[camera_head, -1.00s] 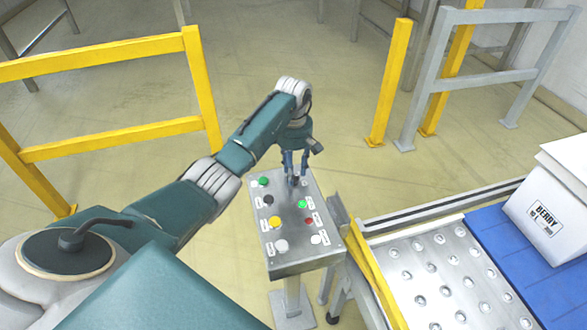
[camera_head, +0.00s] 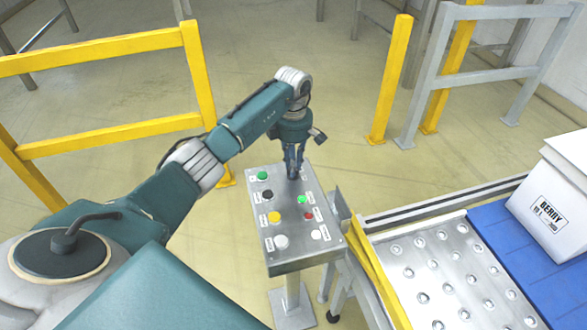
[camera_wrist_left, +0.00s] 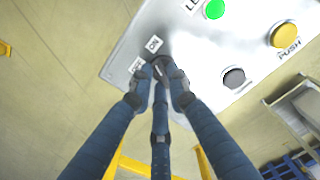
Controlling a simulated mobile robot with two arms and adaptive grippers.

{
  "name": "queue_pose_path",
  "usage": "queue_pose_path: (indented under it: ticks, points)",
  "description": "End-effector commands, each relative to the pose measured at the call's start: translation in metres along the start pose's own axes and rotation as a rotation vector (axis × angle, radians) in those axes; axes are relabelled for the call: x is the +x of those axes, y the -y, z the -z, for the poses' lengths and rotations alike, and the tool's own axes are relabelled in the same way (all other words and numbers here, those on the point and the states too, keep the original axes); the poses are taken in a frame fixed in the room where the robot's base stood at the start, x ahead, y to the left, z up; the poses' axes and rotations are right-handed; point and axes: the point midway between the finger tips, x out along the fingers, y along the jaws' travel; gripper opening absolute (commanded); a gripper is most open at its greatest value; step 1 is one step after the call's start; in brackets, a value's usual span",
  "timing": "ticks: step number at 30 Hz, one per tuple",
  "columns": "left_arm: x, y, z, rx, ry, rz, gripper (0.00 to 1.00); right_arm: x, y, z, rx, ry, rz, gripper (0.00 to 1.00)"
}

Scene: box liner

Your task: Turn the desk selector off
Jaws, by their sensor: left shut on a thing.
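The desk selector is a dark rotary knob (camera_wrist_left: 160,69) at the far end of a grey button panel (camera_head: 284,246). The left wrist view shows an ON label (camera_wrist_left: 154,43) beside it and a second label, partly hidden by a finger. My left gripper (camera_head: 293,174) reaches down from above at the panel's far edge. Its blue fingers (camera_wrist_left: 161,86) are shut on the knob, one on each side, and cover much of it. The exact angle of the knob is hard to tell. My right gripper is not in view.
Green, black, yellow, red and white buttons (camera_head: 281,241) crowd the panel near the knob. A roller-ball conveyor (camera_head: 438,285) with a blue surface and a white box (camera_head: 553,200) stands right.

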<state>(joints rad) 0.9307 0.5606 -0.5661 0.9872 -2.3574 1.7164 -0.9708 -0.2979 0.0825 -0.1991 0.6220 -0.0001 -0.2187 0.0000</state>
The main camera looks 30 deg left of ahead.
Motion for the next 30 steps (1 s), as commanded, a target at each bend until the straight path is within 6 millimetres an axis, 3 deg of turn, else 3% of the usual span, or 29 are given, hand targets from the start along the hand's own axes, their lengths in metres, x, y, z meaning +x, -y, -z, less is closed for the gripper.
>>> queue_pose_path:
  ticks: [6,21,30]
  points:
    - [0.0,-0.002,0.003,-0.191,-0.002,-0.005,0.0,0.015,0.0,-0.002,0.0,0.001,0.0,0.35]
    - [-0.002,0.0,0.004,-0.642,0.0,-0.004,0.0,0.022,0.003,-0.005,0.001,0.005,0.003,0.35]
    - [-0.002,0.0,0.004,-0.817,0.001,-0.005,0.0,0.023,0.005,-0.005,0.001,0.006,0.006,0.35]
